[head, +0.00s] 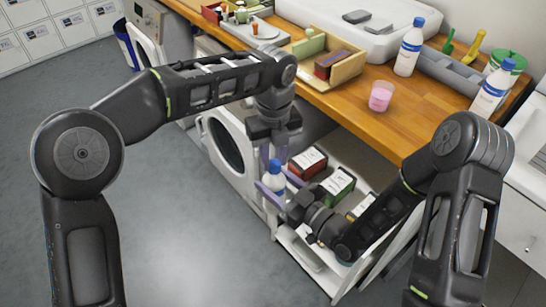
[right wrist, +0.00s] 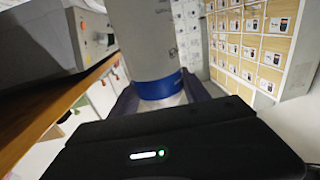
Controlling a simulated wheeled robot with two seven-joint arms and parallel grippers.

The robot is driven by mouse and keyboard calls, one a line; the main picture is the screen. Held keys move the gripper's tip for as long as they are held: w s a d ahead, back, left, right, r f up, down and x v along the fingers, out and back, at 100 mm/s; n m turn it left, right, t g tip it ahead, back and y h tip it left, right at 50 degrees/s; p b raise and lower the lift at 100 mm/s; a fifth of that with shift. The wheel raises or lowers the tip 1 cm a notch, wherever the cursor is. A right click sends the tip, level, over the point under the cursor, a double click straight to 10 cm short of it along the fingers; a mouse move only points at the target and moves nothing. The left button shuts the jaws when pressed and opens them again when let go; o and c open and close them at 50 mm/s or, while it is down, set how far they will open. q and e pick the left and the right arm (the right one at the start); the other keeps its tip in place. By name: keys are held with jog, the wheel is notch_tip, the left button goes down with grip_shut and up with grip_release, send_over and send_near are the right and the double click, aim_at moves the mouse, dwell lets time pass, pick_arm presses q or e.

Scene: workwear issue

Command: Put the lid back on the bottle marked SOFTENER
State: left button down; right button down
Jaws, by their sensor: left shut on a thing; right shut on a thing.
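A white bottle (head: 275,182) with a blue top is held upright in front of the open cabinet, low in the head view. My right gripper (head: 271,190) is shut on its body. In the right wrist view the white bottle (right wrist: 147,40) with a blue band stands between the fingers; its marking is not readable. My left gripper (head: 273,155) points down from above and is shut on the blue lid (head: 275,164) at the bottle's top. Whether the lid is seated on the neck or just above it I cannot tell.
Two blue-capped white bottles, one at the back (head: 410,46) and one at the right (head: 492,90), stand on the wooden counter (head: 345,105). A pink cup (head: 381,96) is near its edge. Boxes (head: 307,162) sit on the cabinet shelf below. The floor at left is clear.

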pick_arm(q)
jog(key=m, duration=0.3)
jog(key=shift+m, duration=0.3)
jog(key=c, duration=1.1)
grip_release()
jog(key=shift+d+r, duration=0.1)
jog(key=shift+r, duration=2.2)
jog(key=o, duration=0.5)
jog(key=shift+o, duration=0.2)
jog(key=shift+f, duration=0.15)
